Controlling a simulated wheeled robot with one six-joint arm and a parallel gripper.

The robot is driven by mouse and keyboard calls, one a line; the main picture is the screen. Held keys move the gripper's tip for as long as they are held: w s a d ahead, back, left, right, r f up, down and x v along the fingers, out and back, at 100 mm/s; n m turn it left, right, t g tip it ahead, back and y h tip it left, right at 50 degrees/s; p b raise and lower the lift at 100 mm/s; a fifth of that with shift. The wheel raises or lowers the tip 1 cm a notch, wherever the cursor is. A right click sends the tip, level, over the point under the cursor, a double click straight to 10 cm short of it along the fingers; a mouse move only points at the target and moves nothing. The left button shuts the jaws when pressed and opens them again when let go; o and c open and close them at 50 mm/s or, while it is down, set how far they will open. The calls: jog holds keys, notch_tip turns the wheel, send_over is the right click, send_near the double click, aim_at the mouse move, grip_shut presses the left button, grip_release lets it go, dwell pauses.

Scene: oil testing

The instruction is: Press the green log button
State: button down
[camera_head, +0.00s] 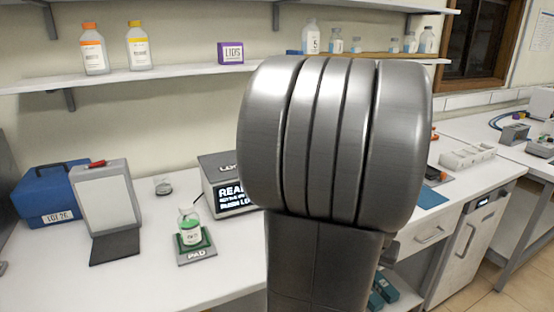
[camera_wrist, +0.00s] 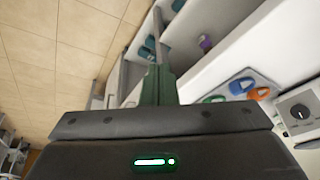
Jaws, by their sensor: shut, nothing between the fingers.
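A grey box device (camera_head: 229,185) with the letters "LO" showing on top and a lit screen starting "READ" stands on the white bench in the head view. My arm covers its right part. I cannot make out a green log button in either view. My gripper (camera_wrist: 158,72) shows in the wrist view with its fingers together and nothing between them. It points towards shelves with teal items under a white worktop, away from the grey device. The head view shows my arm but not the fingertips.
A blue case (camera_head: 45,195) and a pale panel (camera_head: 103,197) stand farther left. A bottle shelf (camera_head: 150,74) runs above. The front-left bench is clear.

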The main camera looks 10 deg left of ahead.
jog(key=w+d+r+n+t+h+p, duration=0.1)
jog(key=w+d+r+n+h+p, duration=0.1)
jog(key=w+d+r, duration=0.4)
jog(key=w+d+r+n+t+h+p, duration=0.1)
jog(key=w+d+r+n+h+p, duration=0.1)
jog(key=w+d+r, duration=0.4)
jog(key=w+r+h+p, duration=0.1)
jog(key=w+r+p, duration=0.1)
jog(key=r, duration=0.5)
jog(key=shift+w+d+t+p, duration=0.15)
jog(key=shift+w+t+p, duration=0.25)
jog(key=shift+w, duration=0.1)
